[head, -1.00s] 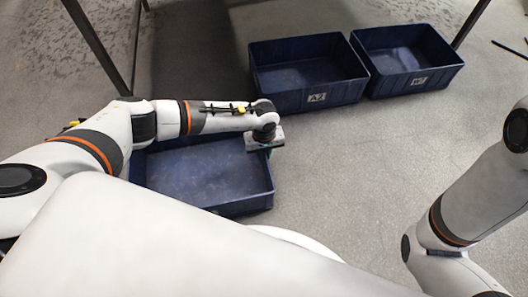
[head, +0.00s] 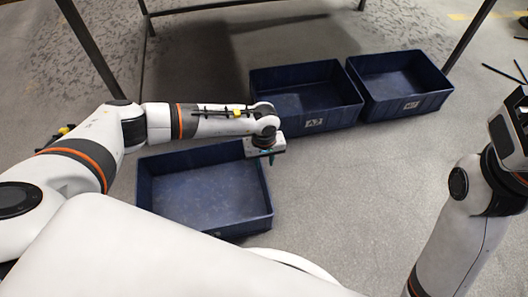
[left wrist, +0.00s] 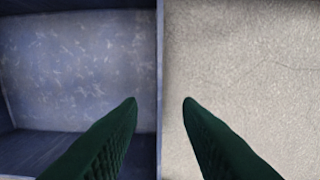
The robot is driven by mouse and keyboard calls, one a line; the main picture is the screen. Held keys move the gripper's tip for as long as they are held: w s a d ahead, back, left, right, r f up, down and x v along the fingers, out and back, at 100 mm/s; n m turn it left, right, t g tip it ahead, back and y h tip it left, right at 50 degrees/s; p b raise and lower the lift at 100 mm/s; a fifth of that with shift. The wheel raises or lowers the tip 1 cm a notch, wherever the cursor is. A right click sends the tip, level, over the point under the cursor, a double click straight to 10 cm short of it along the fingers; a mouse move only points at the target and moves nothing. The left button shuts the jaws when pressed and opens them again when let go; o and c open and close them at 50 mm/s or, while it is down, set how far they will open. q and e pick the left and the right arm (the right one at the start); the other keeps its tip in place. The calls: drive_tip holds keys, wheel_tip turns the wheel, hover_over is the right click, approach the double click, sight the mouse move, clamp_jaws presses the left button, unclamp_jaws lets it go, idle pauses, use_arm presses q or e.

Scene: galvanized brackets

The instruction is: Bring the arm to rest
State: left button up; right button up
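My left arm reaches in from the left in the head view, over the near blue bin. My left gripper (head: 266,160) points down above that bin's right wall. In the left wrist view its two dark green fingers (left wrist: 161,103) are apart with nothing between them. The bin wall runs below the gap, with the bin floor on the left and bare concrete on the right. My right arm shows at the right edge of the head view, bent upward.
The near blue bin (head: 151,190) looks empty. Two more blue bins, labelled A2 (head: 314,122) and W-something (head: 411,105), stand side by side farther back and look empty. Dark metal legs (head: 92,50) rise behind. Concrete floor is clear right of the near bin.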

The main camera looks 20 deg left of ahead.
use_arm(q)
drive_tip(key=shift+r, duration=0.7)
drive_tip(key=shift+s+d, duration=0.1)
